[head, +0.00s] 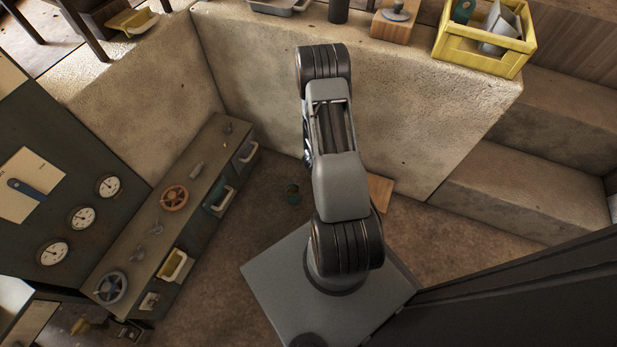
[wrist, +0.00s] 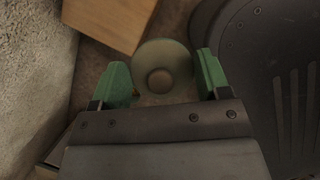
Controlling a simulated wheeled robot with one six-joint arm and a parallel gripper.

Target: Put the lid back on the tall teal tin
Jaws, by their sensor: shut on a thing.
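My gripper (wrist: 165,78) shows in the wrist view with its two green fingers on either side of a round, dull green lid (wrist: 178,58) with a knob in its middle. It is shut on this lid and holds it over the floor. In the head view, my arm hides the gripper and the lid. I cannot make out a tin under the lid in the wrist view.
A wooden block (head: 380,190) lies by the low wall (head: 400,120); it also shows in the wrist view (wrist: 110,18). A bench with handwheels (head: 174,198) and drawers stands left. A yellow crate (head: 480,50) sits on the wall top.

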